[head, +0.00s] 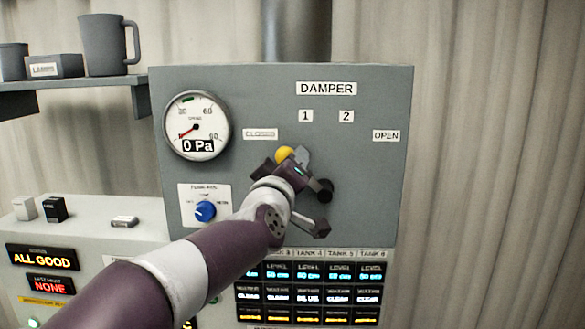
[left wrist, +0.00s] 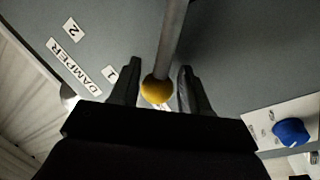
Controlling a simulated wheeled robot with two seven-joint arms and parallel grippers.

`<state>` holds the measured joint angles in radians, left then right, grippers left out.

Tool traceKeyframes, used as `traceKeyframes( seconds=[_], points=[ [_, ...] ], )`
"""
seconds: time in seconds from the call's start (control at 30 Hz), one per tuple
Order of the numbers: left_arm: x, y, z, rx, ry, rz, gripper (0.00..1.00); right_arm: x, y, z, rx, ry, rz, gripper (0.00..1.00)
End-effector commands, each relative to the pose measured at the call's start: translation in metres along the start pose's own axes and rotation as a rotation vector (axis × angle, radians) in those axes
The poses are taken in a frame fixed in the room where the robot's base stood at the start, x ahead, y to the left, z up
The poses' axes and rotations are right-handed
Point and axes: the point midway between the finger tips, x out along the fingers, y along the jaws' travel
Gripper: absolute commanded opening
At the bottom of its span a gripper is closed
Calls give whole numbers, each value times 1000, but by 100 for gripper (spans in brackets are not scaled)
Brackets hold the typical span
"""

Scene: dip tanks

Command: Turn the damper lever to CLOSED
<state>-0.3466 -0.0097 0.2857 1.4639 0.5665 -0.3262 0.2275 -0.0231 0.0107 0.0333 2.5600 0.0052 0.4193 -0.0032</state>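The damper lever has a yellow ball knob (head: 284,153), up and left of a dark round hub (head: 324,188) on the grey panel. The knob lies on the CLOSED side, below and right of the CLOSED label (head: 260,134). The OPEN label (head: 386,135) is at the far right. My left gripper (head: 296,166) is at the lever and hides most of its rod. In the left wrist view the yellow knob (left wrist: 156,88) sits between my two fingers (left wrist: 157,85), with a narrow gap on each side. The grey rod (left wrist: 173,35) runs upward from it. My right gripper is not in view.
A round gauge (head: 196,126) on the panel reads 0 Pa. A blue knob (head: 205,211) is below it. Lit tank displays (head: 315,290) are under the lever. A shelf (head: 70,98) with a mug (head: 104,45) is at upper left.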

Motion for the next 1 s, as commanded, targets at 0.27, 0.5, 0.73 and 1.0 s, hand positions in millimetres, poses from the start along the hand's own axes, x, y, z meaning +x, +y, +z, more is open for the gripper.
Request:
traceKeyframes(
  seconds=[0.27, 0.5, 0.73, 1.0],
  points=[
    [0, 0, 1, 1, -2, -1, 63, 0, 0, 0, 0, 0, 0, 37],
    [-22, -2, 3, 0, -2, 1, 63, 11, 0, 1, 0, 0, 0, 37],
    [-84, -2, 1, -1, 0, 3, 63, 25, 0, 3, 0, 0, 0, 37],
    [-125, -2, -1, 0, -1, 0, 63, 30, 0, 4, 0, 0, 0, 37]
  ],
)
